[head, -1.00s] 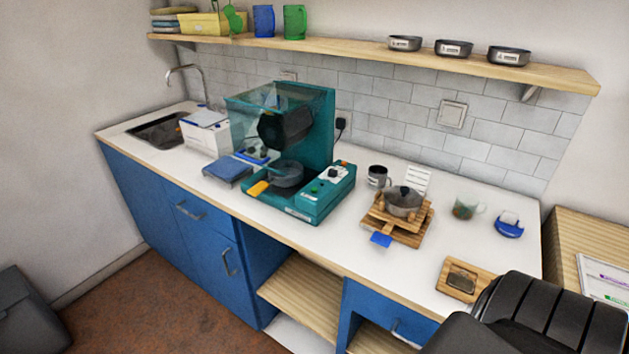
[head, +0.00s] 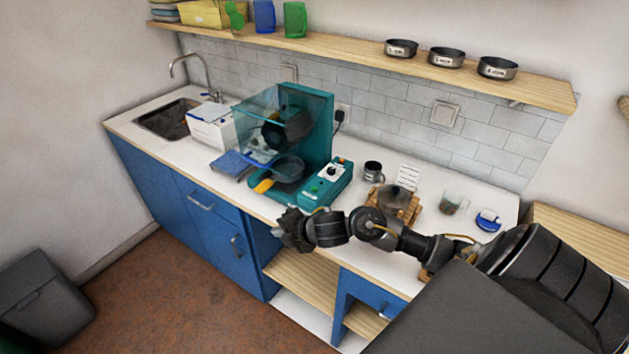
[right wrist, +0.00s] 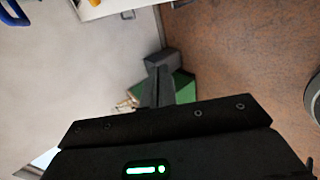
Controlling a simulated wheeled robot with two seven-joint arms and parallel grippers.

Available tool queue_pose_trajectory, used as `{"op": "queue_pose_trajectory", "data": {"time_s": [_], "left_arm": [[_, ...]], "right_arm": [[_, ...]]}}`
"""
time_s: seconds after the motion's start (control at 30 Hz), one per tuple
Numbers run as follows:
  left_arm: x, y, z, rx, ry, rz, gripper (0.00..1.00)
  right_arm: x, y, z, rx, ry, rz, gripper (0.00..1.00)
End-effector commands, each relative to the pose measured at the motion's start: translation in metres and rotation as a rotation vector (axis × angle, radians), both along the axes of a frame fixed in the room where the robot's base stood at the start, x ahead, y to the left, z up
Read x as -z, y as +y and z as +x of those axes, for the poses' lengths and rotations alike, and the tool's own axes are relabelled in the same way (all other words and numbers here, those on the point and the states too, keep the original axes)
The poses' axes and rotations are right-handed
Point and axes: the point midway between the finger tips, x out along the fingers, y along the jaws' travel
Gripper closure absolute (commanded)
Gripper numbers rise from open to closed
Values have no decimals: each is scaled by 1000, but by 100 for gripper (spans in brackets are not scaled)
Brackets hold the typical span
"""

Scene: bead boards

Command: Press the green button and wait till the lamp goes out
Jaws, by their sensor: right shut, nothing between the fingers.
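The teal bead press machine (head: 307,135) stands on the white counter with its clear cover raised. Its front control panel (head: 325,182) carries a white dial plate (head: 332,170) and a small green button (head: 316,188). Whether a lamp on the panel is lit is too small to tell. My right gripper (head: 288,230) is in front of the counter's front edge, below and to the left of the panel, apart from the button. In the right wrist view its fingers (right wrist: 158,84) are together and empty, with the floor beyond. My left gripper is not in view.
A pan (head: 288,168) with a yellow handle sits in the machine. A dark mug (head: 373,171), a pot on a wooden stand (head: 398,199) and a glass mug (head: 452,201) are to its right. My right arm crosses in front of the counter.

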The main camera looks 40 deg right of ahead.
Motion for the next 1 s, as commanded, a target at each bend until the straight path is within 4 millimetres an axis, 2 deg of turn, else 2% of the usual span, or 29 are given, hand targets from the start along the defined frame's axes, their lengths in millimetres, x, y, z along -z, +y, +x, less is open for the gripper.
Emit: {"op": "queue_pose_trajectory", "data": {"time_s": [0.03, 0.13, 0.3, 0.4, 0.6, 1.0], "left_arm": [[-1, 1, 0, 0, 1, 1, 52], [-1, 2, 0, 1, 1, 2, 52], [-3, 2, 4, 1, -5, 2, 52], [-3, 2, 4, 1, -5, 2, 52], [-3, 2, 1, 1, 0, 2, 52], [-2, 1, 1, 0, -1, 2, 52]], "right_arm": [[-24, -25, 25, -110, -53, -123, 100], [-58, -68, 49, -312, -98, -321, 100], [-108, -131, 60, -501, -109, -516, 100], [-128, -155, 59, -555, -104, -571, 100], [-143, -175, 55, -597, -96, -609, 100], [-142, -176, 54, -597, -95, -609, 100]]}}
